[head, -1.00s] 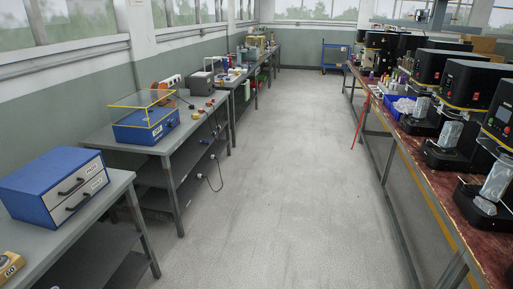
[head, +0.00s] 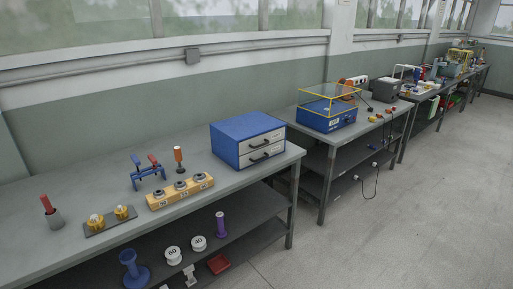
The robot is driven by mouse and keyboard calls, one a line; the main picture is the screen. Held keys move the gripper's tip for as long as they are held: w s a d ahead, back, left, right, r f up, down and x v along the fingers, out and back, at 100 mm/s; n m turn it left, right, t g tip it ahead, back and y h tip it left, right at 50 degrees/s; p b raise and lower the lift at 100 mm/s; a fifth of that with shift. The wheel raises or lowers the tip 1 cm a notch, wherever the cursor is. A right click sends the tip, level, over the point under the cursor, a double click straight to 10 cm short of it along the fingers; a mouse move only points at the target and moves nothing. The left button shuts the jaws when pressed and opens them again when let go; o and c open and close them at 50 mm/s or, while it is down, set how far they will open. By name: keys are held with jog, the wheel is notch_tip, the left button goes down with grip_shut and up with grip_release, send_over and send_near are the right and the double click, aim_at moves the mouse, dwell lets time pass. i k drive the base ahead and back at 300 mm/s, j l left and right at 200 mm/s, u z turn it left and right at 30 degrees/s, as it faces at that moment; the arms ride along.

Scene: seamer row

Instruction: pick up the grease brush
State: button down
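I cannot make out for sure which thing is the grease brush. A red-handled item (head: 46,203) stands upright, tilted a little, in a grey cup (head: 55,219) at the left of the near bench (head: 75,178); its lower end is hidden in the cup. An orange-brown handled tool (head: 178,156) stands upright farther right, behind a yellow block with several dark round pieces (head: 172,194). My gripper is not in view.
On the near bench are a blue stand with red and blue handles (head: 148,171), a dark plate with two brass pieces (head: 98,226) and a blue drawer box (head: 229,147). The floor (head: 370,245) at right is clear.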

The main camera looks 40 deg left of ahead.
aim_at(46, 201)
jog(key=u, duration=2.65)
jog(key=i+l+u, duration=0.1)
jog(key=i+u, duration=0.15)
jog(key=i, duration=0.15)
jog(key=i+l+u, duration=0.3)
jog(key=i+j+u, duration=0.1)
jog(key=u, duration=4.85)
